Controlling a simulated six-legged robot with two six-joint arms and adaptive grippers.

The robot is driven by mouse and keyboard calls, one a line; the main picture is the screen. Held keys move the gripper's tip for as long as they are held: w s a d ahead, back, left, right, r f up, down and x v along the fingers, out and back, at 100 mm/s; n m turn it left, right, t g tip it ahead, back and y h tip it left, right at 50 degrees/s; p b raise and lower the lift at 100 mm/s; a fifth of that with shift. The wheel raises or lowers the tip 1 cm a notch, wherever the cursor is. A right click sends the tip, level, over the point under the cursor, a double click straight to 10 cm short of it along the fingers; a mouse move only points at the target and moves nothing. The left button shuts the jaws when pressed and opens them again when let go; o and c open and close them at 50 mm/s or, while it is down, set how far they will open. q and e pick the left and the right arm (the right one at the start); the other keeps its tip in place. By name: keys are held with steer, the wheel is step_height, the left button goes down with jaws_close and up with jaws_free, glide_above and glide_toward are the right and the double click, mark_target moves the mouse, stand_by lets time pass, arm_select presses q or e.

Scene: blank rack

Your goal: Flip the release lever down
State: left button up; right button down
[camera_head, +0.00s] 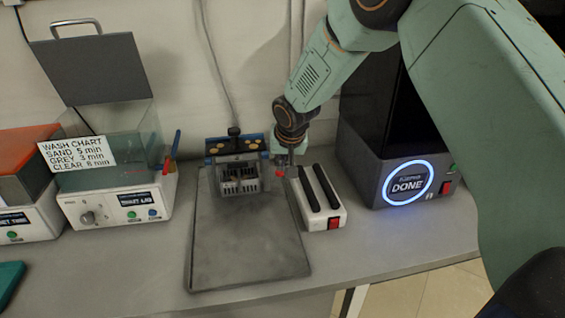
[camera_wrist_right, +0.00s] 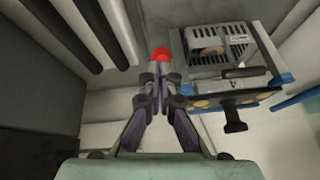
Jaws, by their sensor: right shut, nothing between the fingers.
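The release lever shows as a red ball knob (camera_head: 279,173) at the right side of a small fixture (camera_head: 232,148). In the right wrist view the knob (camera_wrist_right: 162,54) is just beyond my fingertips. Its stem is mostly hidden, and I cannot tell whether the fingers touch it. The fixture, with blue edges and a black top knob, holds a grey slotted basket (camera_head: 238,180); it also shows in the right wrist view (camera_wrist_right: 235,95). My right gripper (camera_head: 291,158) is shut and empty, pointing down right beside the knob. My left gripper is out of view.
A grey tray (camera_head: 245,245) lies in front of the fixture. A white box with two black bars (camera_head: 325,215) stands close right of my gripper. A wash tank (camera_head: 115,200) is left, and a dark machine with a lit "DONE" ring (camera_head: 406,186) is right.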

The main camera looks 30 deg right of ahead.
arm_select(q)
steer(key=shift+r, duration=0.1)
arm_select(e)
steer(key=shift+s+f, duration=0.35)
step_height(320, 180, up, 5)
steer(key=w+d+p, duration=0.1)
steer(key=w+p, duration=0.1)
steer(key=p, duration=0.2)
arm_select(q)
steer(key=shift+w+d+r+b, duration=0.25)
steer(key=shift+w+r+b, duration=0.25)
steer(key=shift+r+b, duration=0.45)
arm_select(e)
steer(key=s+a+r, duration=0.1)
steer(key=s+r, duration=0.4)
steer(key=s, duration=0.3)
steer(key=shift+a+r, duration=0.25)
steer(key=shift+a, duration=0.15)
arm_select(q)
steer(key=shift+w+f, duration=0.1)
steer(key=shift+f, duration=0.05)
arm_select(e)
steer(key=shift+w+d+f, duration=0.1)
steer(key=shift+w, duration=0.05)
